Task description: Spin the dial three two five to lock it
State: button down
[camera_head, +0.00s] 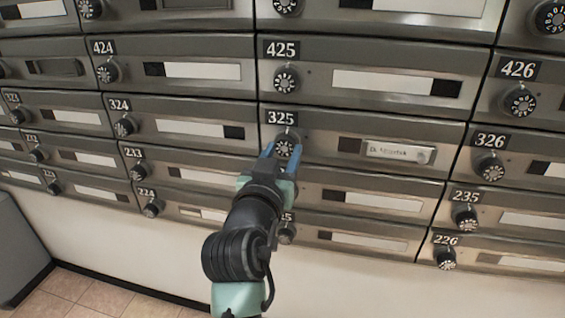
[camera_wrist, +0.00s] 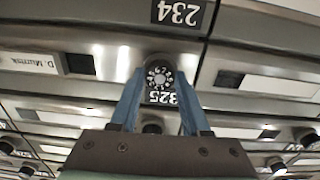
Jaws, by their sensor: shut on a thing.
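The dial of box 325 (camera_head: 286,144) is a round black knob with white marks, right below the 325 number plate (camera_head: 282,118). The dial also shows in the wrist view (camera_wrist: 160,76), upside down, with its number plate partly hidden. My gripper (camera_head: 284,152) has its two blue fingers on either side of this dial, shut on it. In the wrist view the gripper's fingertips (camera_wrist: 161,74) flank the dial left and right. The box 325 door (camera_head: 318,147) is flush with its neighbours and carries a name label (camera_head: 398,152). The dial's exact setting is too small to read.
Neighbouring dials stick out close by: 425 (camera_head: 285,80) above, 324 (camera_head: 125,126) to the left and 326 (camera_head: 490,168) to the right. Below the boxes is a plain pale wall (camera_head: 150,235). A grey block (camera_head: 18,245) stands at the lower left.

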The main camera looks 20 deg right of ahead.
jog(key=shift+m+b, duration=0.8)
jog(key=shift+m, duration=0.8)
jog(key=shift+c, duration=1.9)
grip_release()
jog(key=p+v, duration=0.2)
jog(key=v, duration=1.1)
